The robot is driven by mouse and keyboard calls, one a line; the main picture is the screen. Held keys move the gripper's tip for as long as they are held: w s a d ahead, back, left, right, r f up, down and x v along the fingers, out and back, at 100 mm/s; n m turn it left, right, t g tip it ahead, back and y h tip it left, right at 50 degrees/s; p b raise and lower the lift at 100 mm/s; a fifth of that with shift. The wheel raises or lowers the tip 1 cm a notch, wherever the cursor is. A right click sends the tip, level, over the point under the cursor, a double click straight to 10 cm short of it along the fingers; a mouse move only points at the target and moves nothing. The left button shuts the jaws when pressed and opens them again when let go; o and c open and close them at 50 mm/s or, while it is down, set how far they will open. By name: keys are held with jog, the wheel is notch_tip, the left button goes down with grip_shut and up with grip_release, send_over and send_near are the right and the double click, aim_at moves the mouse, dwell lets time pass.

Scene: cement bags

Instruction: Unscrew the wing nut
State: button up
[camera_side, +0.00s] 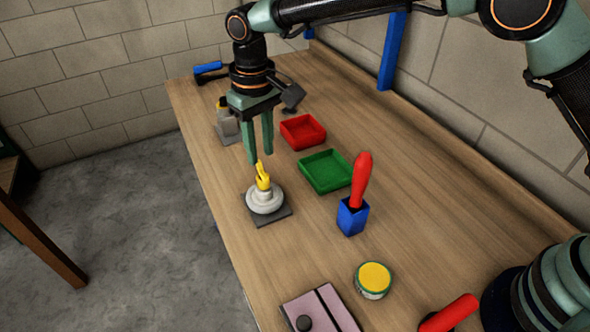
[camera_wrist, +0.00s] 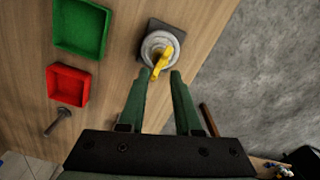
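The yellow wing nut (camera_side: 263,177) sits on top of a round pale fixture (camera_side: 265,199) on a dark square plate (camera_side: 270,216) on the bench. It also shows in the wrist view (camera_wrist: 161,62), just beyond my fingertips. My gripper (camera_side: 260,157) points down with its two green fingers apart and nothing between them. The fingertips are slightly above the wing nut in the side view. In the wrist view, my gripper (camera_wrist: 160,75) is open, with the nut near the gap between the tips. I cannot tell whether a finger touches it.
A green tray (camera_side: 326,172) and a red tray (camera_side: 302,132) lie right of the fixture. A red-handled tool (camera_side: 361,180) stands in a blue holder (camera_side: 352,217). A yellow-lidded tin (camera_side: 373,279) is at the front. The bench's left edge is close to the plate.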

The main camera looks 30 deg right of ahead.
aim_at(262, 168)
jog(key=m, duration=0.3)
jog(key=shift+m, duration=0.4)
jog(key=shift+f+m, duration=0.2)
jog(key=shift+m, duration=0.2)
jog(key=shift+f, duration=1.8)
jog(key=shift+c, duration=0.3)
grip_shut()
